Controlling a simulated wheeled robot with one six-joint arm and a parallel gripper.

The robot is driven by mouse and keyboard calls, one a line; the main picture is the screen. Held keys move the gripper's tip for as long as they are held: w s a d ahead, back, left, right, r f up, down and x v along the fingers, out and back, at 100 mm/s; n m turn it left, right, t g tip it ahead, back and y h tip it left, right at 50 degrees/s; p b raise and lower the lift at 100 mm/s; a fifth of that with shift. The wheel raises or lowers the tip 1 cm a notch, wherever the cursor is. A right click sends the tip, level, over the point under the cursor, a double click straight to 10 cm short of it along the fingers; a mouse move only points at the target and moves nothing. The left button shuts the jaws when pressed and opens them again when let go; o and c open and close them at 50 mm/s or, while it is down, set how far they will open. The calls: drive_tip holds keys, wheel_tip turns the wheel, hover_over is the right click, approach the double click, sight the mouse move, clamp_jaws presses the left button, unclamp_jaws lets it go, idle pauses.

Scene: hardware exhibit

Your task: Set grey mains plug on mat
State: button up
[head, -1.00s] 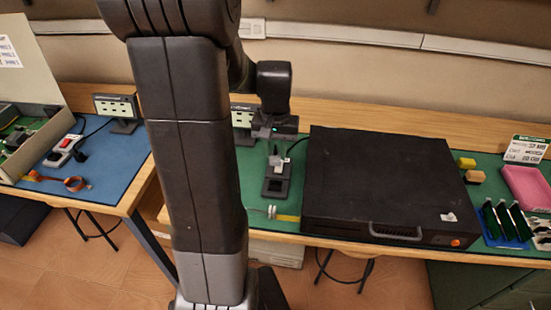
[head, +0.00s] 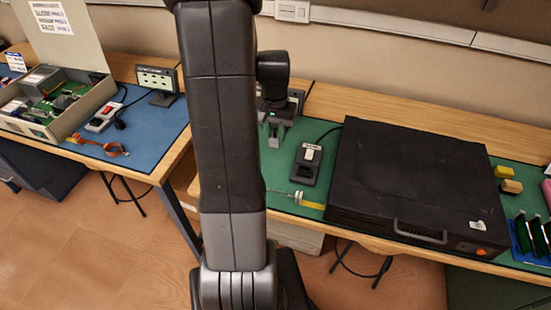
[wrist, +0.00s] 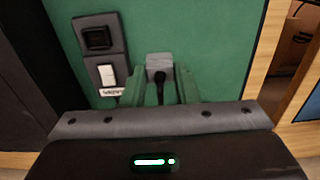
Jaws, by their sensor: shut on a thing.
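My gripper (head: 272,132) is shut on the grey mains plug (wrist: 159,63), which sits between its two fingertips in the wrist view with its black cord end toward me. In the head view the plug is small and partly hidden by the gripper. The gripper is over the green mat (head: 280,188), left of the black socket strip (head: 307,165). The strip also shows in the wrist view (wrist: 118,47), with an empty-looking dark socket and a pale rocker switch. I cannot tell whether the plug touches the mat.
A large black case (head: 410,180) fills the mat right of the strip. A caliper-like tool (head: 296,197) lies at the mat's front edge. A small display stand (head: 296,98) is behind the gripper. A separate table with a blue mat (head: 150,125) stands left.

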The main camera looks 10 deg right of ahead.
sight(275, 136)
wheel_tip(275, 136, down, 9)
drive_tip(key=shift+r, duration=0.2)
idle(0.3)
drive_tip(key=shift+f, duration=0.1)
drive_tip(key=o, duration=0.8)
drive_tip(key=shift+c, duration=0.2)
wheel_tip(275, 136, up, 12)
drive_tip(key=shift+r, duration=0.15)
